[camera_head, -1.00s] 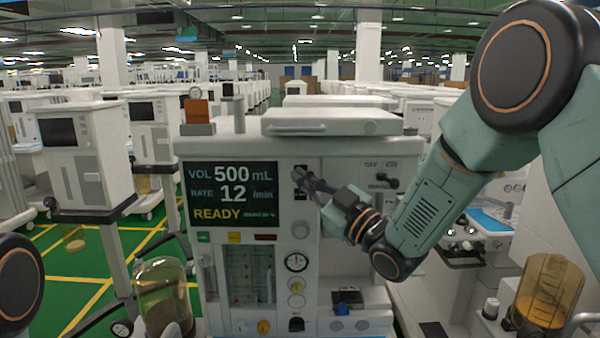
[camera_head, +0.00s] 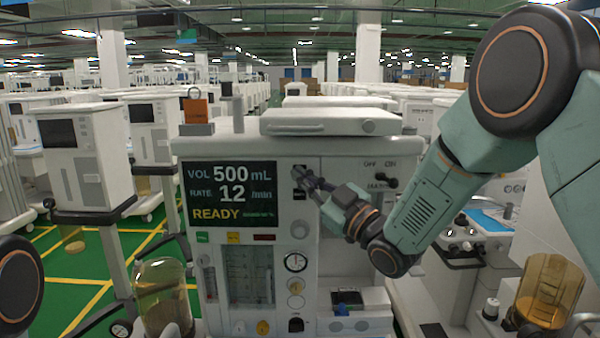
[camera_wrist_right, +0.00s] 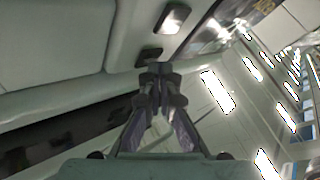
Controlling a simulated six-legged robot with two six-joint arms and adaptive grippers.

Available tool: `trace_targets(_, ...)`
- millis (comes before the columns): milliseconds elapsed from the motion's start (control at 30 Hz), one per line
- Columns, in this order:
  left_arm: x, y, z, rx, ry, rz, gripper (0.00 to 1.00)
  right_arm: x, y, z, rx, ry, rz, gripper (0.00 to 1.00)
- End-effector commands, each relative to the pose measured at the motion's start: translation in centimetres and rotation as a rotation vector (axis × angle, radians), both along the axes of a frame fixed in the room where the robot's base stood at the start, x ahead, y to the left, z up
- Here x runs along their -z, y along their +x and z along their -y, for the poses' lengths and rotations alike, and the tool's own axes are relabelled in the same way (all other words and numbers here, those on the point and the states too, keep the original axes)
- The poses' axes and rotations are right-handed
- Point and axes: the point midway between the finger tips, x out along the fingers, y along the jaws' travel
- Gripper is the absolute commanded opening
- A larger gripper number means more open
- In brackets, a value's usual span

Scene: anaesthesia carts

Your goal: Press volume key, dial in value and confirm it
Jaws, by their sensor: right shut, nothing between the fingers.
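The anaesthesia cart's dark display (camera_head: 231,194) reads VOL 500 mL, RATE 12 /min and READY. A column of small dark keys (camera_head: 300,170) runs just right of the display. A round grey knob (camera_head: 299,229) sits below them on the white front panel. My right gripper (camera_head: 299,178) is shut and empty, its tips at the keys. In the right wrist view the closed fingertips (camera_wrist_right: 157,76) are close to a dark key (camera_wrist_right: 149,55); I cannot tell whether they touch it. A lit key (camera_wrist_right: 172,18) shows beyond. My left gripper is out of view.
A gauge (camera_head: 295,262) and flow tubes (camera_head: 248,275) are lower on the panel. An amber canister (camera_head: 163,295) stands at the cart's left, another (camera_head: 546,290) at the right. A second cart (camera_head: 85,155) stands to the left. Green floor shows between the carts.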

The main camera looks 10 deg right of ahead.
Motion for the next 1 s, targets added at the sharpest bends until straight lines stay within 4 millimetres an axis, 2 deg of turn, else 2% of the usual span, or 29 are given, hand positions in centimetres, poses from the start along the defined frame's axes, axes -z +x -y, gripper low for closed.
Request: trace_targets(1000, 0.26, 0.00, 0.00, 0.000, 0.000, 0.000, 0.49, 0.01, 0.79, 0.17, 0.000, 0.000, -0.001, 0.00)
